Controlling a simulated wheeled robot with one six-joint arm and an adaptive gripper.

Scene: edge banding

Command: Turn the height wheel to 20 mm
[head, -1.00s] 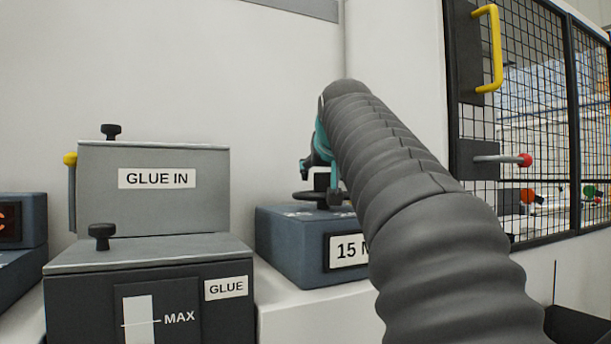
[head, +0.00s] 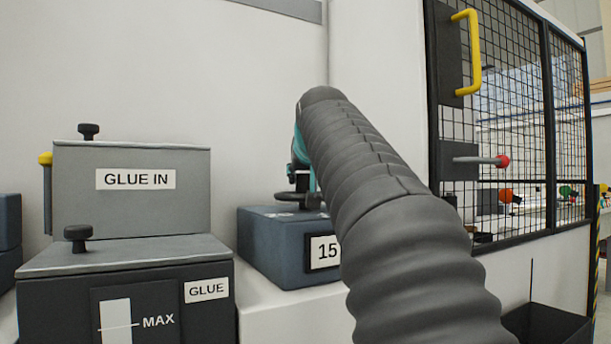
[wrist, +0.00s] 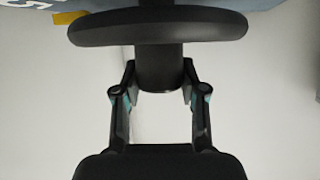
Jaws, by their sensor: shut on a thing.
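The height wheel (head: 288,197) is a dark disc on top of a blue-grey box (head: 272,246) in the head view, partly hidden by my arm. The box's white label (head: 326,251) shows "15"; the rest is covered by my arm. In the wrist view the wheel's rim (wrist: 158,28) spans the top, with a dark central post (wrist: 158,66) rising from it. My gripper (wrist: 159,80) has one finger on each side of this post and is shut on it. In the head view the gripper is mostly hidden behind my arm.
Left of the wheel box stand a grey "GLUE IN" box (head: 132,200) and a darker glue tank (head: 125,290) with black knobs. At right is a mesh guard door (head: 505,120) with a yellow handle (head: 468,52) and a red-knobbed lever (head: 480,161). A plain white wall stands behind.

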